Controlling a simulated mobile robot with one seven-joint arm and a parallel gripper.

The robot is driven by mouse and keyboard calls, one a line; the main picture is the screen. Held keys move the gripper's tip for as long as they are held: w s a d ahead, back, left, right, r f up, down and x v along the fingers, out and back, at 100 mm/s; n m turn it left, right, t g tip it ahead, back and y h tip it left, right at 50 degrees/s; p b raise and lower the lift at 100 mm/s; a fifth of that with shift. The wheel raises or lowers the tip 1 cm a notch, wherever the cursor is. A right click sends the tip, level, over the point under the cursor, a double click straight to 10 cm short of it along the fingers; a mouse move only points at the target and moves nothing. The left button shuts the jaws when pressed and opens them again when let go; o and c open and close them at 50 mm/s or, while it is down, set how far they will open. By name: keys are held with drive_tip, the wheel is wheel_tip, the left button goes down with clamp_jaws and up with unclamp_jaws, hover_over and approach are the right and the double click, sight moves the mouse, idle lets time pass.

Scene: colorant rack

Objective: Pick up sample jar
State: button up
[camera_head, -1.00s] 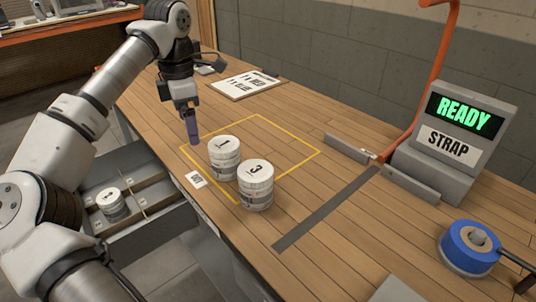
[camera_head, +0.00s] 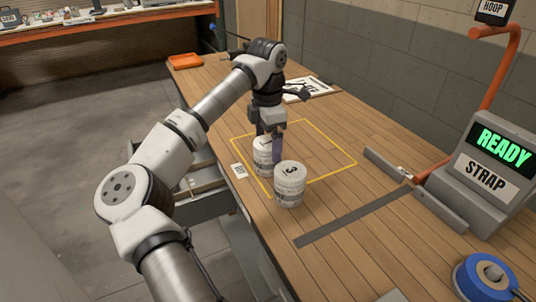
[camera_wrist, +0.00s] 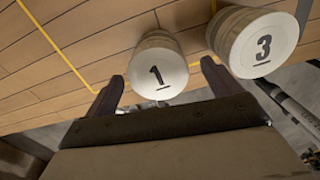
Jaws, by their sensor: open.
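A white round jar marked 1 (camera_head: 262,158) stands upright inside the yellow outline, partly hidden by my gripper in the head view. A second jar marked 3 (camera_head: 290,185) stands upright beside it, nearer the bench front. Neither shows the words "sample jar". My gripper (camera_head: 268,142) is open and points down at the top of jar 1. In the wrist view, the lid of jar 1 (camera_wrist: 160,76) shows in the gap between the open fingers (camera_wrist: 163,82); whether they touch it I cannot tell. Jar 3 (camera_wrist: 258,43) lies outside the right finger, close to it.
A yellow outline (camera_head: 333,139) marks the wooden bench. My arm partly hides an open drawer (camera_head: 203,184) below the bench front.

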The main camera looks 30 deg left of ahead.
drive_tip(key=shift+w+f+p, duration=0.15)
drive_tip(key=shift+f+p, duration=0.65)
drive_tip(key=shift+f, duration=2.1)
drive_tip(key=c, duration=1.2)
drive_tip(key=shift+r, duration=0.15)
wheel_tip(320, 180, up, 20)
drive_tip(key=shift+f+b, duration=0.15)
drive_tip(key=shift+b, duration=0.55)
